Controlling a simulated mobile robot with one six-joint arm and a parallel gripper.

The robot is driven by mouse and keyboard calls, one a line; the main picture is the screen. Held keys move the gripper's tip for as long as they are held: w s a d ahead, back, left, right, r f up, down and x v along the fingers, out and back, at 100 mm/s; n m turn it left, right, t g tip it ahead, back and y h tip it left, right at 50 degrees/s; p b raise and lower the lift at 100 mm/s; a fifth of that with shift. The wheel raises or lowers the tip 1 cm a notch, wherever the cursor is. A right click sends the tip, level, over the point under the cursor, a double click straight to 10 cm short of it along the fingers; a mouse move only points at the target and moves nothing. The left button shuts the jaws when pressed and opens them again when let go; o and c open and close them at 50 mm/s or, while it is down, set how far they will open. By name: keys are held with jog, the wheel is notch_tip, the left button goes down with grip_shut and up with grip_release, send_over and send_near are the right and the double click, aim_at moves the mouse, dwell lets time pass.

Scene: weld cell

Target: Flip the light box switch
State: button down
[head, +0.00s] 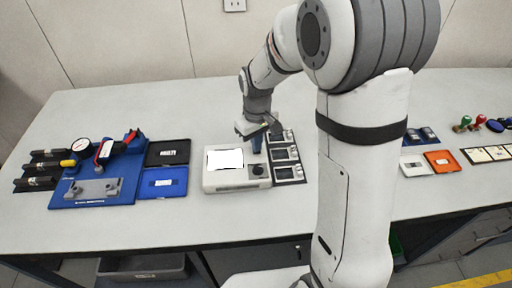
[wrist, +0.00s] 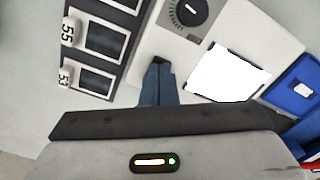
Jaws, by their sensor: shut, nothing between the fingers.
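The light box (head: 236,186) is a pale box on the bench with a bright white panel (head: 225,159) on its top. A round black knob (head: 258,170) sits on a grey patch at its front right. The wrist view also shows the panel (wrist: 228,73) and the knob (wrist: 187,11), which has a white mark. My gripper (wrist: 158,64) has its dark blue fingers together with nothing between them. In the head view my gripper (head: 257,147) points down over the back right part of the box, behind the knob. I cannot tell whether the fingertips touch the box.
A dark rack (head: 288,172) with several framed plates stands close at the box's right. A blue tray (head: 163,183) and a black tray (head: 168,152) lie to the left, beside a blue fixture board (head: 101,193) with a gauge. Bare bench lies behind the box.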

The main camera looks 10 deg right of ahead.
jog(key=shift+f, duration=0.3)
jog(key=shift+r+p, duration=2.35)
jog(key=shift+r, duration=1.2)
jog(key=s+d+r+m+t, duration=0.1)
jog(key=s+d+r+m, duration=0.2)
jog(key=s, duration=0.6)
jog(key=s+d+r+m+t, duration=0.2)
jog(key=s+d+r, duration=0.4)
jog(key=s, duration=0.3)
jog(key=shift+s+r+m, duration=0.35)
jog(key=shift+r+m, duration=0.15)
jog(key=shift+r, duration=0.25)
